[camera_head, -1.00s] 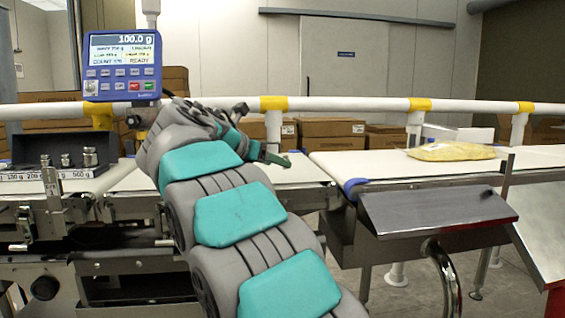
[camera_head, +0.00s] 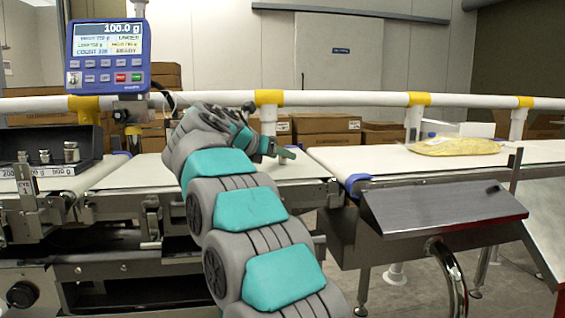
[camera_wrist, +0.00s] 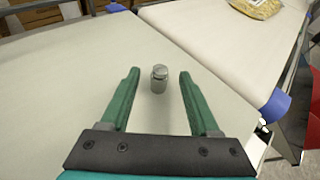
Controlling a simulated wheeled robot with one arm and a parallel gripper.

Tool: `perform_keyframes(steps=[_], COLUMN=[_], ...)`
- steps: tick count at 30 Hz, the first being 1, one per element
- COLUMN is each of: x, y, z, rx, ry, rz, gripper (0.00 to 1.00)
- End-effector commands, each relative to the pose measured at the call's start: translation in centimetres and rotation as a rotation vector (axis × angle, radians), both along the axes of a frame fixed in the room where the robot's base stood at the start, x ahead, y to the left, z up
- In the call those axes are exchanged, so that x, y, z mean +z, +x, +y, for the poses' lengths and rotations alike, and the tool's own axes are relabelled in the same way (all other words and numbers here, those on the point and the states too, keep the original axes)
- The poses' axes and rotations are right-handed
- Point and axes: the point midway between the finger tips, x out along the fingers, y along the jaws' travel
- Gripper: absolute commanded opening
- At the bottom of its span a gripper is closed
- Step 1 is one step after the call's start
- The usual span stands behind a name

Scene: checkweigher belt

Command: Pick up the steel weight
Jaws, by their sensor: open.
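The steel weight (camera_wrist: 159,80), a small silvery cylinder with a knobbed top, stands upright on the pale weighing belt (camera_wrist: 60,110) in the wrist view. My gripper (camera_wrist: 158,73) is open, with one green finger on each side of the weight and a clear gap to both. The weight appears between the finger ends, and I cannot tell how far their height differs from it. In the head view my gripper (camera_head: 283,152) is over the belt, seen from behind my arm. I cannot make out that weight there.
A rack (camera_head: 60,172) with several other steel weights stands at the left. The blue display (camera_head: 108,57) reads 100.0 g. A yellow bag (camera_head: 455,146) lies on the right belt (camera_head: 350,160). A white rail (camera_head: 340,98) runs behind the belts.

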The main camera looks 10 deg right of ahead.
Motion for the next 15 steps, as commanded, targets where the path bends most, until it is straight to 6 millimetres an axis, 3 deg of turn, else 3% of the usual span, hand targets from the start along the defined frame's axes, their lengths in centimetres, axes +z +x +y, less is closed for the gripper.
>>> perform_keyframes(steps=[7,15], x=[-0.13,-0.16], y=[0.31,0.3], z=[-0.28,-0.25], rx=[0.0,0.001], ry=[-0.001,-0.001], rz=[0.0,0.0], gripper=[0.62,0.33])
